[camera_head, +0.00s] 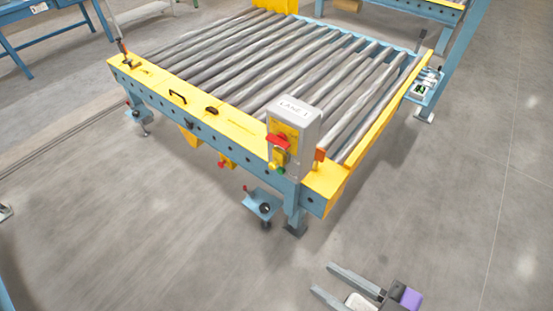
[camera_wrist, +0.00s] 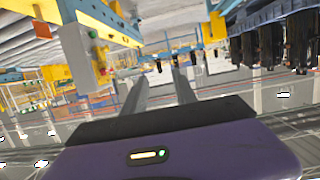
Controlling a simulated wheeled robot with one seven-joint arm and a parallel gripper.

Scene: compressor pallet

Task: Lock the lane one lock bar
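The lane one station is a roller conveyor (camera_head: 230,65) with a blue and yellow frame. A grey box (camera_head: 306,117) labelled "LANE 1" stands on its near right corner. The grey box also shows at left in the wrist view (camera_wrist: 76,56). I cannot tell for certain which part is the lock bar. My gripper (camera_head: 322,277) is at the bottom right, apart from the conveyor. Its two fingers are spread and empty, also in the wrist view (camera_wrist: 159,76).
A black handle (camera_head: 178,97) and a short upright lever (camera_head: 122,45) sit on the yellow front rail (camera_head: 235,119). A blue pedal-like bracket (camera_head: 262,203) sticks out below the frame. Open grey floor (camera_head: 150,240) lies in front and to the right.

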